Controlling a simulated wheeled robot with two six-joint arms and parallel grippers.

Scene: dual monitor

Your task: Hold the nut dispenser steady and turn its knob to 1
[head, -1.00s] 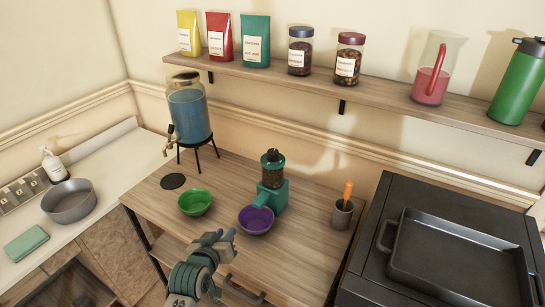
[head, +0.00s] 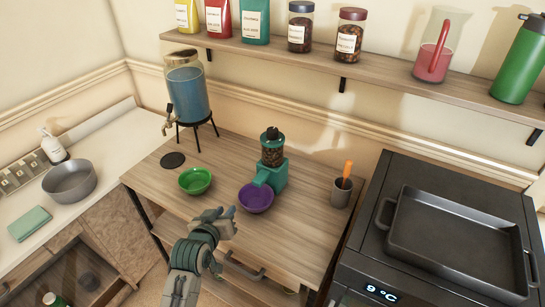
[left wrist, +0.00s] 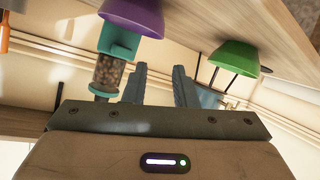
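The nut dispenser (head: 276,168) stands on the wooden cabinet top, with a teal base, a clear hopper of nuts and a dark teal lid. A purple bowl (head: 256,198) sits under its spout. I cannot make out the knob or its numbers. My left gripper (head: 226,217) is in front of the cabinet, left of and nearer than the purple bowl, apart from the dispenser. In the left wrist view its two fingers (left wrist: 160,72) are spread with nothing between them. The dispenser shows upside down there (left wrist: 109,72), left of the fingers. My right gripper is in neither view.
A green bowl (head: 195,181) sits left of the dispenser, and a blue drink dispenser (head: 187,95) on a stand behind it. A grey cup (head: 341,192) with an orange handle is to the right. A stove with a pan (head: 455,245) stands at the far right.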

